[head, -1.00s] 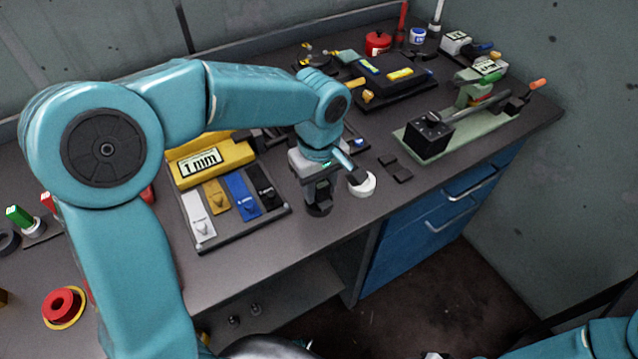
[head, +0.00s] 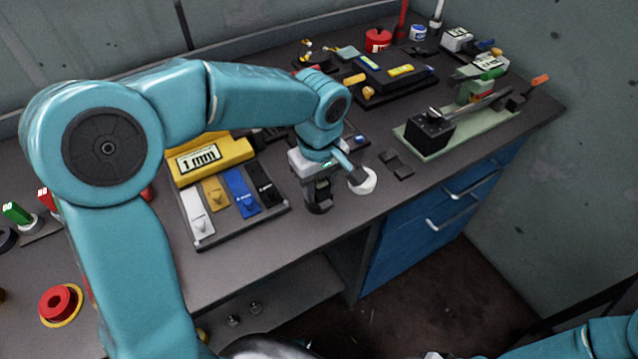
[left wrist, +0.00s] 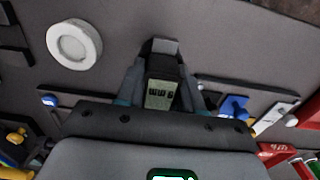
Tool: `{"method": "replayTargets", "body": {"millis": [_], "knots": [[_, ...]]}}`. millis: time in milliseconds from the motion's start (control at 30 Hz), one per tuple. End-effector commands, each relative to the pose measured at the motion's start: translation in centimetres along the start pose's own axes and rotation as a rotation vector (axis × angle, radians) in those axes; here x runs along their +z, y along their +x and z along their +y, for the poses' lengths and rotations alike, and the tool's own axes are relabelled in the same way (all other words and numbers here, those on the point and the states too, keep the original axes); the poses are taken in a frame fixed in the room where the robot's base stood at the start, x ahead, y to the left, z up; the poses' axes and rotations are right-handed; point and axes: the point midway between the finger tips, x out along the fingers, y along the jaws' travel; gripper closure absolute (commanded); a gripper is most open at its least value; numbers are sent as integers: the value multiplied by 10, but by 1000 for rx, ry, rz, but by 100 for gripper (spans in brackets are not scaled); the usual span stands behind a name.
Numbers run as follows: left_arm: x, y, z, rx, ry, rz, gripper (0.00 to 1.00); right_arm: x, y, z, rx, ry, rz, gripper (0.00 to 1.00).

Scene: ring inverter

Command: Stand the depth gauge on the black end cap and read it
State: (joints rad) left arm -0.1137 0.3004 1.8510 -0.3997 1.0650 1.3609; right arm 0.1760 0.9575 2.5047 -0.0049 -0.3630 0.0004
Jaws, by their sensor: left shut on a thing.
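My left gripper (head: 319,190) is over the bench near its front edge, pointing down. In the left wrist view, its fingers (left wrist: 160,90) are shut on a dark block-shaped gauge with a small pale display (left wrist: 159,95). The display is upside down in that view and its figure is too small to read surely. A dark round piece (head: 319,207) shows at the bottom of the gripper; I cannot tell whether it is the black end cap or part of the gauge, nor whether they touch. My right gripper is out of view.
A white ring (head: 363,181) lies right of the gripper, also in the left wrist view (left wrist: 74,44). A tray (head: 243,230) of coloured tags and a yellow "1 mm" block (head: 212,157) stand to the left.

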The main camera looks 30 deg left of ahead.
Motion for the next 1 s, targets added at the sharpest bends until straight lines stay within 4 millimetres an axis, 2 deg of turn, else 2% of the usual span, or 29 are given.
{"method": "replayTargets", "body": {"millis": [333, 367, 433, 767, 867, 1000], "knots": [[0, 0, 0, 0, 0, 0, 100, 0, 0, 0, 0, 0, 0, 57], [0, 0, 0, 0, 0, 0, 57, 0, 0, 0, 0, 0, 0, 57], [0, 0, 0, 0, 0, 0, 34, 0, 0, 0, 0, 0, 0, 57], [0, -2, 0, 0, 0, 0, 34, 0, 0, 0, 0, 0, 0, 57], [0, -13, 1, 2, 0, 1, 34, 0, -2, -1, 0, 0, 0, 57], [0, -45, 1, 5, 1, 3, 34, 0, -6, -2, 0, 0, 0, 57]]}}
